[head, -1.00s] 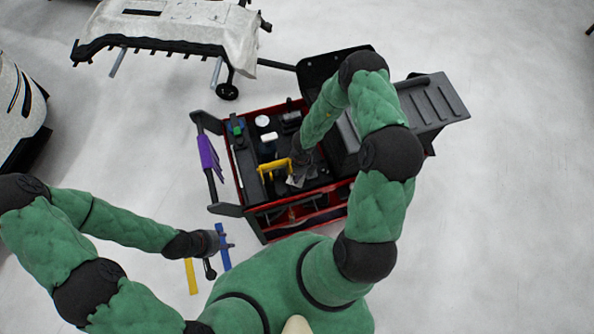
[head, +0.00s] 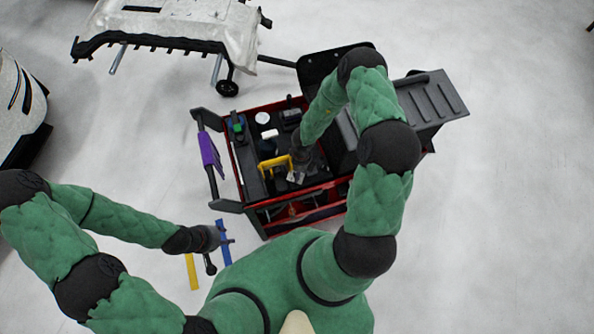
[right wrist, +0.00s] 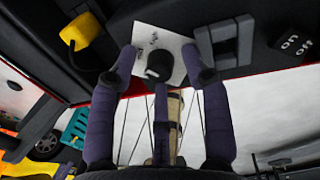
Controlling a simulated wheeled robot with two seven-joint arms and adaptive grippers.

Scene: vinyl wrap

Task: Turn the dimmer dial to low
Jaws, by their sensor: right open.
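The dimmer dial is a black knob (right wrist: 160,66) on a white plate (right wrist: 176,44) with small dark markings, seen in the right wrist view. My right gripper (right wrist: 160,68) is open, with purple fingers on the left and right of the knob and a third finger below it. Whether any finger touches the knob is unclear. In the head view my right gripper (head: 303,165) is over the cart's top, and the knob is hidden there. My left gripper (head: 214,240) is low at the left of the cart; its fingers are too small to read.
The red and black cart (head: 262,222) holds a yellow-handled item (head: 275,164) and other small items. A purple item (head: 209,152) hangs on its left handle. Blue (head: 223,243) and yellow (head: 192,272) strips are near my left gripper. An on/off panel (right wrist: 292,43) is right of the plate.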

